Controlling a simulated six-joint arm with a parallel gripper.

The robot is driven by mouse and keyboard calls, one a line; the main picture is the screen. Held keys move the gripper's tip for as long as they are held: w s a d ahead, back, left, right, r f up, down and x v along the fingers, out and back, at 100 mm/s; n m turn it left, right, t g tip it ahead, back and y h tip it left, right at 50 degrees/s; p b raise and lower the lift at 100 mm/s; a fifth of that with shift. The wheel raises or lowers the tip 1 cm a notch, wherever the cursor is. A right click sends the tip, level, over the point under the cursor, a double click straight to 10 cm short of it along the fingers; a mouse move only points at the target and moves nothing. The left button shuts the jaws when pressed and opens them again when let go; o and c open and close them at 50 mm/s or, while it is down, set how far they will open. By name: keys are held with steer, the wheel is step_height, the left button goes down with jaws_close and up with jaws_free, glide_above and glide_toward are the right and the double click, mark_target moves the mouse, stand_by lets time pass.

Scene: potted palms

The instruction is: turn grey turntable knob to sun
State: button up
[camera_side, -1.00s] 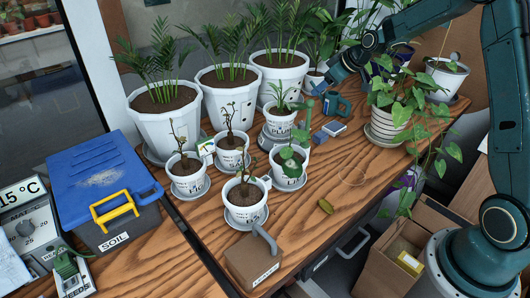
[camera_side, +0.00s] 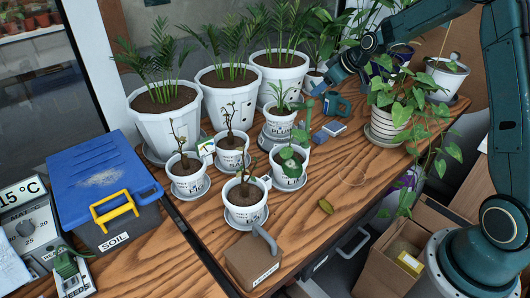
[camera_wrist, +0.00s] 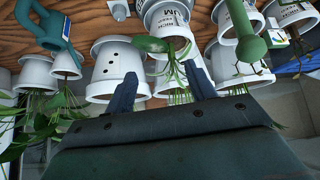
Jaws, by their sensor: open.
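A white pot with a spiky plant (camera_side: 280,121) stands on a thick grey base (camera_side: 270,141), which may be the turntable. I cannot make out its knob or a sun mark for certain. A small picture card (camera_side: 206,147) stands left of that base, its picture too small to read. My gripper is apart from the base.
Three large palm pots (camera_side: 168,126) line the back. Small labelled pots (camera_side: 245,205) crowd the middle. A brown block with a grey handle (camera_side: 252,262) is in front. The front right tabletop is mostly clear.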

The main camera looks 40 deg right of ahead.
steer(key=m+t+h, duration=0.1)
steer(key=m, duration=0.1)
glide_toward(304, 124)
steer(key=v, duration=0.4)
steer(key=shift+s, duration=0.1)
steer(key=shift+f, duration=0.1)
steer(key=shift+x, duration=6.75)
steer(key=shift+d, duration=0.1)
steer(key=shift+c, duration=0.2)
steer(key=c, duration=0.9)
